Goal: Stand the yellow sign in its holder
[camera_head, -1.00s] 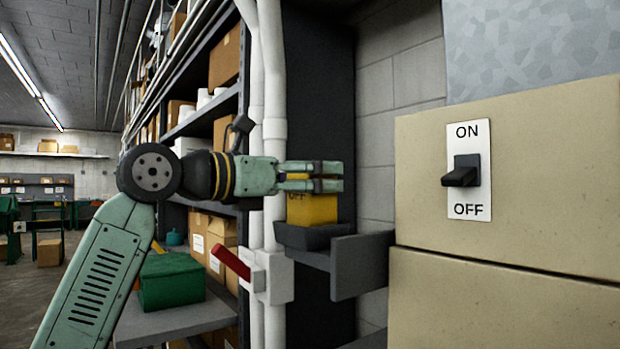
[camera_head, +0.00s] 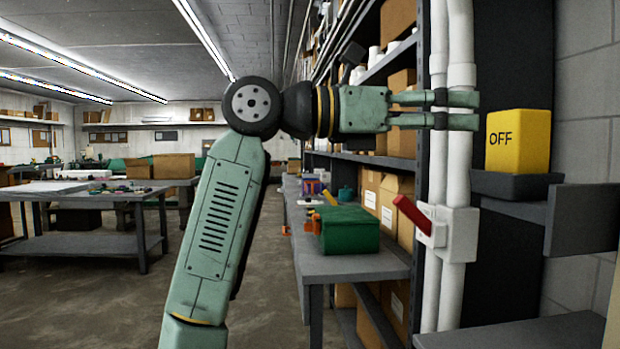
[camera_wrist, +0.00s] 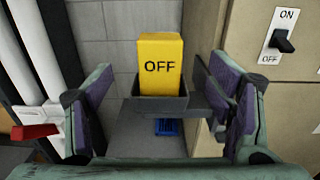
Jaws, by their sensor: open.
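The yellow sign (camera_head: 519,141), marked OFF, stands upright in a dark grey tray-like holder (camera_head: 514,187) on a small shelf. In the wrist view the sign (camera_wrist: 161,58) sits between the walls of the holder (camera_wrist: 160,105), with its lower edge hidden by the front wall. My gripper (camera_head: 478,110) is open and empty, left of the sign in the head view. In the wrist view the purple-padded fingers (camera_wrist: 160,105) are spread wide on either side, apart from the sign and holder.
A red lever (camera_head: 411,214) on a white box stands by white pipes (camera_head: 462,150), close to my gripper. A black ON/OFF switch (camera_wrist: 283,41) is on a beige cabinet at right. A green box (camera_head: 345,230) sits on a grey bench. A blue item (camera_wrist: 167,127) lies below the holder.

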